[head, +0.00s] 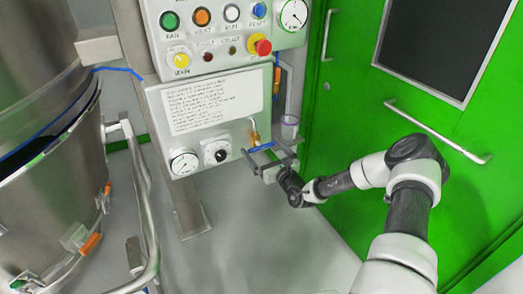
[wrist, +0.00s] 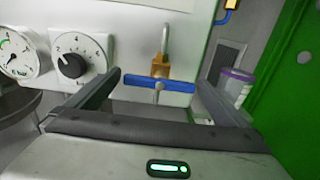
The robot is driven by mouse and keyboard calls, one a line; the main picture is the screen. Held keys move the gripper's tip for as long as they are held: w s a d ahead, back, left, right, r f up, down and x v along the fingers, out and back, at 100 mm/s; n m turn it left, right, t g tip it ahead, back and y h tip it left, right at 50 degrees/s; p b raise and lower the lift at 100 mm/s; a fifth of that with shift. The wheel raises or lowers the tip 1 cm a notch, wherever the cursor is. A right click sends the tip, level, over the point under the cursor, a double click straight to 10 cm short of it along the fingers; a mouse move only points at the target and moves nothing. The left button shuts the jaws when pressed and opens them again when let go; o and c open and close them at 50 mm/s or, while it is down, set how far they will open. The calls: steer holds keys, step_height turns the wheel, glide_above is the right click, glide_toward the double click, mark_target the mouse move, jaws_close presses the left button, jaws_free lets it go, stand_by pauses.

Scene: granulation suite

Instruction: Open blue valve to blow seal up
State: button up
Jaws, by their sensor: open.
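The blue valve handle (head: 261,147) sits on a brass body at the lower right of the white panel. In the wrist view the blue handle (wrist: 160,84) lies crosswise below the brass body (wrist: 160,66), with a pipe rising above it. My gripper (head: 268,158) is open in front of the panel. In the wrist view its two fingers (wrist: 158,92) stand one to each side of the blue handle. I cannot tell whether either finger touches it.
A pressure gauge (head: 184,162) and a black knob (head: 218,152) are left of the valve. A clear cup (head: 289,126) stands close on the right. A steel vessel (head: 40,170) with a rail is at left, and a green door (head: 430,110) at right.

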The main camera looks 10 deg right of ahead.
steer(key=shift+w+a, duration=0.2)
steer(key=shift+w, duration=0.5)
steer(key=c, duration=0.9)
